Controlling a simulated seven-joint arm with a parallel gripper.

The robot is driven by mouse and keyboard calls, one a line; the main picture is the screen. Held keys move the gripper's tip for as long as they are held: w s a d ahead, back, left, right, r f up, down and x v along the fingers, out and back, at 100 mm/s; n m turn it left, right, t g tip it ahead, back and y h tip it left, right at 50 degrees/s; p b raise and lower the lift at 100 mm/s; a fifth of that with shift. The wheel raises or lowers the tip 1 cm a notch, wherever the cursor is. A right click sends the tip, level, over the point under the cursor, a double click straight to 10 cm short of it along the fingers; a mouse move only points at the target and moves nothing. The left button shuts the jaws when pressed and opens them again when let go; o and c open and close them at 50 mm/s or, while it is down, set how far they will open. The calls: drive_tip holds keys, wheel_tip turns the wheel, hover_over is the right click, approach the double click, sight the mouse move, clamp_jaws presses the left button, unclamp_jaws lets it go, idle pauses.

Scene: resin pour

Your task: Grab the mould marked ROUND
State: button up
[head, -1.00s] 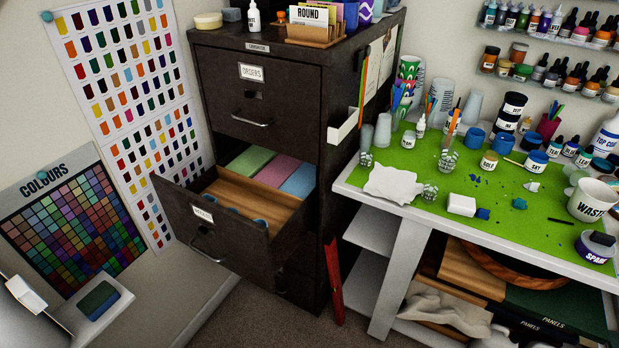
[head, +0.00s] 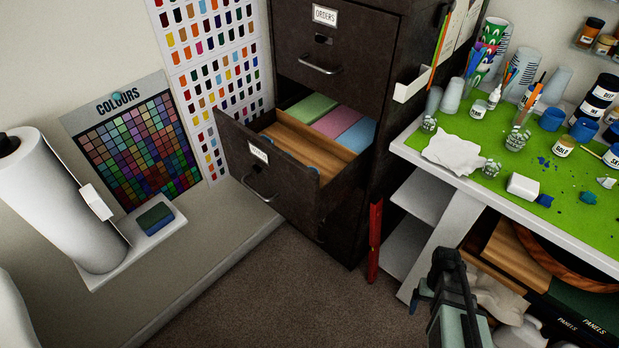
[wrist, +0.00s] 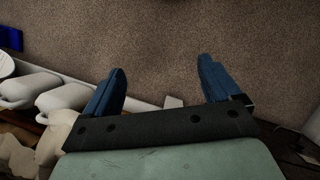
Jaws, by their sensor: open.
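No mould with the label ROUND shows in either current view. The lower drawer (head: 258,155) of the dark cabinet is pulled open. Inside it are a wooden board or divider (head: 310,143) and small bits of blue near the front, mostly hidden by the drawer front, so I cannot tell what they are. My gripper (head: 425,282) is at the lower right of the head view, in front of the bench and to the right of the drawer. In the wrist view my gripper (wrist: 162,75) has its two blue fingers wide apart, with only carpet between them.
Green, pink and blue folders (head: 338,120) lie at the drawer's back. A red object (head: 374,240) leans on the cabinet's side. The green-topped bench (head: 470,130) holds cups, jars and a white block. A white roll (head: 60,200) stands left. The carpet (head: 300,290) is clear.

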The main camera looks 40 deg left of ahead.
drive_tip(key=w+a+r+n+t, duration=0.2)
drive_tip(key=w+a+r, duration=0.2)
drive_tip(key=a+r, duration=0.6)
drive_tip(key=w+a+r+n+t, duration=0.1)
drive_tip(key=w+a+r+n, duration=0.15)
drive_tip(key=a+r, duration=0.75)
drive_tip(key=s+a+r+n+y, duration=0.15)
drive_tip(key=s+a+r, duration=0.25)
drive_tip(key=a+r, duration=0.8)
drive_tip(key=s+a+r+n+y, duration=0.1)
drive_tip(key=s+a+r+n, duration=0.2)
drive_tip(key=a+r, duration=1)
drive_tip(key=shift+t, duration=0.4)
drive_tip(key=a+f, duration=0.1)
drive_tip(key=f, duration=0.4)
drive_tip(key=a+f, duration=0.1)
drive_tip(key=f, duration=0.5)
drive_tip(key=a+f, duration=0.1)
drive_tip(key=f, duration=0.5)
drive_tip(key=shift+a+f, duration=0.2)
drive_tip(key=c, duration=1.1)
drive_tip(key=shift+c, duration=0.2)
